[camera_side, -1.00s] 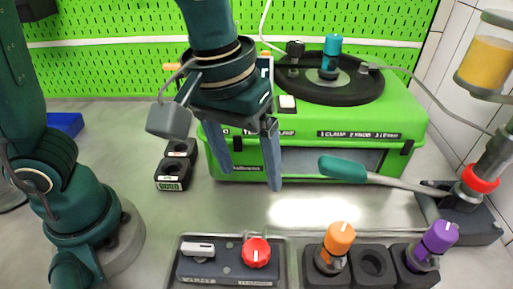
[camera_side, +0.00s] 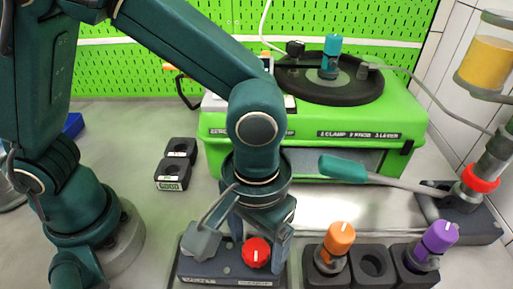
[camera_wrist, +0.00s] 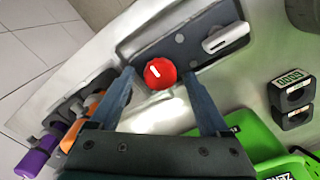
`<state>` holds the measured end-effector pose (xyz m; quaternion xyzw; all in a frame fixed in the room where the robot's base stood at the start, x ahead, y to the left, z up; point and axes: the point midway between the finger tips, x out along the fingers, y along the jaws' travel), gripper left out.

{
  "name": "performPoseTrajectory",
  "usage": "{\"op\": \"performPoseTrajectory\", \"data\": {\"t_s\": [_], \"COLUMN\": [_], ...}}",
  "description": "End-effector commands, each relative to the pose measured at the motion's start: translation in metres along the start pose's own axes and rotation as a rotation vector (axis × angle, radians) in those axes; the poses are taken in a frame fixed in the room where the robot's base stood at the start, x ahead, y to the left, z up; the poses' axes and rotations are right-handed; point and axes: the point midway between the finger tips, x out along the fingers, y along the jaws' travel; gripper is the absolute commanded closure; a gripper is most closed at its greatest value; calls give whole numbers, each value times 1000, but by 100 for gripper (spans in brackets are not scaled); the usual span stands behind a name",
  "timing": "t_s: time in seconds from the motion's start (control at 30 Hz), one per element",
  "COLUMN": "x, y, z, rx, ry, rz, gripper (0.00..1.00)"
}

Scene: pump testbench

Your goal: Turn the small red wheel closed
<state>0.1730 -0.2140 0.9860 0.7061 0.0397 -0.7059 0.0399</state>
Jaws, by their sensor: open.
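The small red wheel (camera_side: 256,252) sits on a dark panel box (camera_side: 205,272) at the front of the bench. It has a white mark on top, and it also shows in the wrist view (camera_wrist: 160,73). My gripper (camera_side: 258,240) is low over the box, with its fingers on either side of the wheel in the side view. In the wrist view my gripper (camera_wrist: 157,85) is open, with the wheel between and slightly beyond the two fingertips. I see gaps between the wheel and both fingers. Part of the box is hidden by my wrist in the side view.
A white switch (camera_wrist: 226,37) is on the same box. An orange knob (camera_side: 339,238) and a purple knob (camera_side: 440,236) stand in black holders to the right. The green case (camera_side: 330,150) is behind, with a teal-handled lever (camera_side: 345,168) reaching across in front.

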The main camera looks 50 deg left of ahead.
Motion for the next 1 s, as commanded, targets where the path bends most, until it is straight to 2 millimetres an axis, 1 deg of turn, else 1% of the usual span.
{"op": "performPoseTrajectory", "data": {"t_s": [0.1, 0.17, 0.2, 0.27, 0.3, 0.33, 0.67, 0.87, 1.0], "x": [0, 0, 0, 0, 0, 0, -1, -1, -1], "y": [0, 0, 0, 0, 0, 0, 0, 0, 0], "z": [0, 0, 0, 0, 0, 0, 0, 0, 0], "rx": [0, 0, 0, 0, 0, 0, 46, 161, 280], "ry": [0, 0, 0, 0, 0, 0, 0, 0, 0], "rz": [0, 0, 0, 0, 0, 0, 0, 0, 0], "gripper": [20, 43, 58, 81, 96, 100, 100, 100, 100]}}
